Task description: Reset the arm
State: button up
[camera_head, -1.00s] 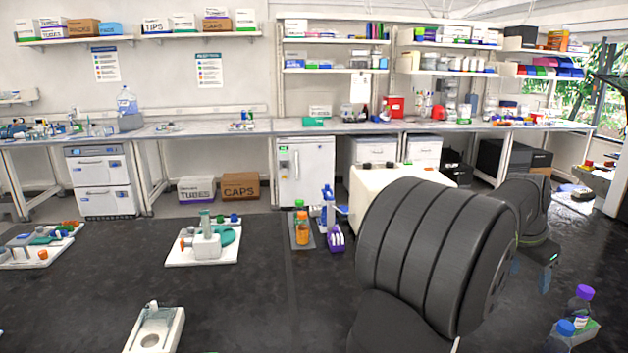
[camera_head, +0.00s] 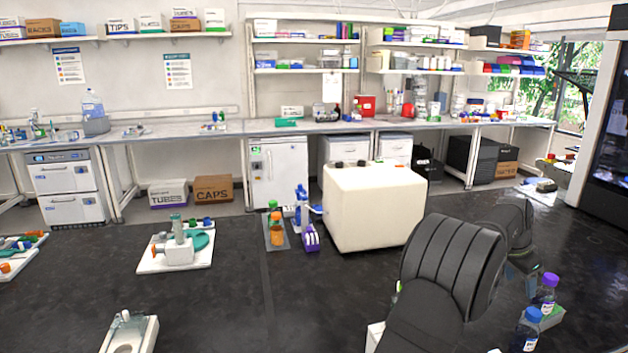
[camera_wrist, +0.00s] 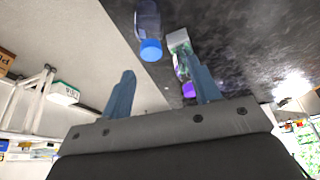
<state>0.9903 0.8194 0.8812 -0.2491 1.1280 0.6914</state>
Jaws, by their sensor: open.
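My gripper (camera_wrist: 161,98) shows in the wrist view with its two blue-grey fingers spread apart and nothing between them. In the head view my dark arm stands at the lower right, and the gripper is mostly hidden behind it. A blue-capped bottle (camera_head: 526,328) and a purple-capped bottle (camera_head: 544,294) stand at the right of the black bench, close to my arm.
A large cream box-shaped machine (camera_head: 372,205) stands behind my arm. An orange-capped bottle (camera_head: 277,232) and a purple rack (camera_head: 311,238) stand left of it. A white board with a device (camera_head: 178,250) lies at left. The bench between is clear.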

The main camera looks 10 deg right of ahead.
jog(key=shift+w+a+f, duration=0.1)
jog(key=shift+w+f, duration=0.25)
jog(key=shift+w, duration=0.2)
jog(key=shift+w+a+f, duration=0.1)
jog(key=shift+w+f, duration=0.2)
jog(key=shift+w, duration=0.2)
